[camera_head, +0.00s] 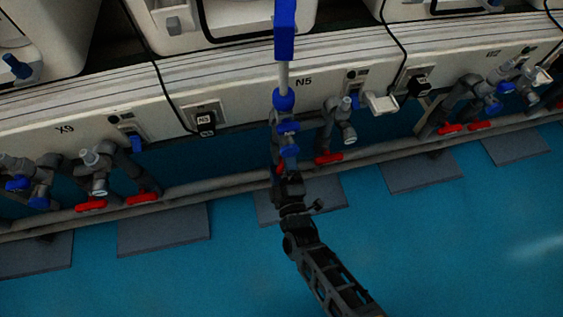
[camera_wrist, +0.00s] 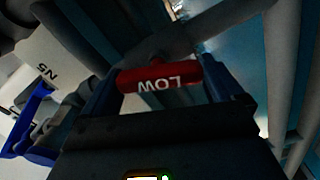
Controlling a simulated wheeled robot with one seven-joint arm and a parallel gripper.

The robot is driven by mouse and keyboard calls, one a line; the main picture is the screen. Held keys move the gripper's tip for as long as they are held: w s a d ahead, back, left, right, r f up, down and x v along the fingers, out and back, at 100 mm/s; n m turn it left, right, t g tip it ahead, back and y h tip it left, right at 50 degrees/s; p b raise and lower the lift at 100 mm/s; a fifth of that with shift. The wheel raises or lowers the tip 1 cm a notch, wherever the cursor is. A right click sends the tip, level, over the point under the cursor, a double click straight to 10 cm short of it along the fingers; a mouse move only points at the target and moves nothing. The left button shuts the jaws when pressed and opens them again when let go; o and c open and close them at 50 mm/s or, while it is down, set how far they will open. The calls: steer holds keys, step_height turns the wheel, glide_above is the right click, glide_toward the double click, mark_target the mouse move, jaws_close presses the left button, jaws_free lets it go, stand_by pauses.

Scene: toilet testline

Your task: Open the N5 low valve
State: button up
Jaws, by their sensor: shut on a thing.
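The N5 low valve has a red handle marked LOW (camera_wrist: 160,77), seen upside down in the wrist view. It lies crosswise between the two blue fingers of my gripper (camera_wrist: 158,88), which is shut on it. In the head view my gripper (camera_head: 287,178) reaches the pipework below the N5 label (camera_head: 303,82). Only a sliver of red (camera_head: 279,170) shows beside it there; the rest of the handle is hidden by my gripper. The N5 label also shows at the left of the wrist view (camera_wrist: 47,72).
Another red handle (camera_head: 328,158) sits just right of my gripper, under grey and blue fittings. A long grey pipe (camera_head: 215,188) runs along the row. More red handles (camera_head: 91,204) are at the left and right.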

steer(key=shift+f+n, duration=0.2)
steer(key=shift+n, duration=1.8)
steer(key=o, duration=0.7)
steer(key=shift+s+p, duration=0.15)
steer(key=shift+p, duration=0.2)
steer(key=p+v, duration=0.2)
steer(key=v, duration=0.5)
steer(key=shift+s, duration=0.3)
steer(key=shift+d, duration=0.15)
